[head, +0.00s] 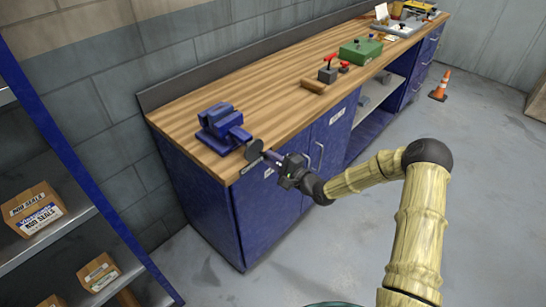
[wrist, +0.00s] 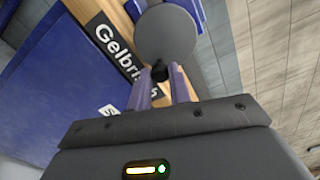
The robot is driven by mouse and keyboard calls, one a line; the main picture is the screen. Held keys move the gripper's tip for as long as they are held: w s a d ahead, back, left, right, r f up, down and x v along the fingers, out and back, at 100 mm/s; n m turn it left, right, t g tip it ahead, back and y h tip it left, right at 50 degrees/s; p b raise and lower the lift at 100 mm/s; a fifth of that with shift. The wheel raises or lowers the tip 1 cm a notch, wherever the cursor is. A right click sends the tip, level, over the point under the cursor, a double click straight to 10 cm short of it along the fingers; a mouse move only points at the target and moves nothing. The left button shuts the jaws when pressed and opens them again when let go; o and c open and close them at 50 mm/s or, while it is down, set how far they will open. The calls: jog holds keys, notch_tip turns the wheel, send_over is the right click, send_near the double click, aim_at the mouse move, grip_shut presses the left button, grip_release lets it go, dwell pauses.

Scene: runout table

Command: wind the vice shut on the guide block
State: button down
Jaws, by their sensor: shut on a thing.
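The blue vice (head: 222,122) stands on the near left end of the wooden workbench. Its round grey handwheel (head: 253,150) faces the bench's front edge and fills the upper middle of the wrist view (wrist: 166,36). A dark knob (wrist: 160,72) sticks out from the wheel's rim. My gripper (head: 268,156) is at the wheel, and its two fingers (wrist: 161,84) are shut on the knob. Part of the blue vice body shows behind the wheel in the wrist view. I cannot make out the guide block between the jaws.
The workbench (head: 265,92) runs away to the right, with blue cabinets below. A red-handled clamp (head: 328,72) and a green box (head: 361,50) stand further along it. A shelf with cartons (head: 33,208) is at the left, and an orange cone (head: 440,86) stands on the open floor.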

jog(key=shift+s+a+f+m, duration=0.1)
jog(key=shift+s+f+m, duration=0.05)
jog(key=shift+m, duration=0.45)
jog(key=m, duration=0.3)
jog(key=shift+s+a+f, duration=0.2)
jog(key=shift+s+f, duration=0.05)
jog(key=shift+m, duration=0.4)
jog(key=m, duration=0.3)
jog(key=shift+s+a+f, duration=0.1)
jog(key=shift+s+a, duration=0.2)
jog(key=shift+s, duration=0.05)
jog(key=shift+b, duration=0.3)
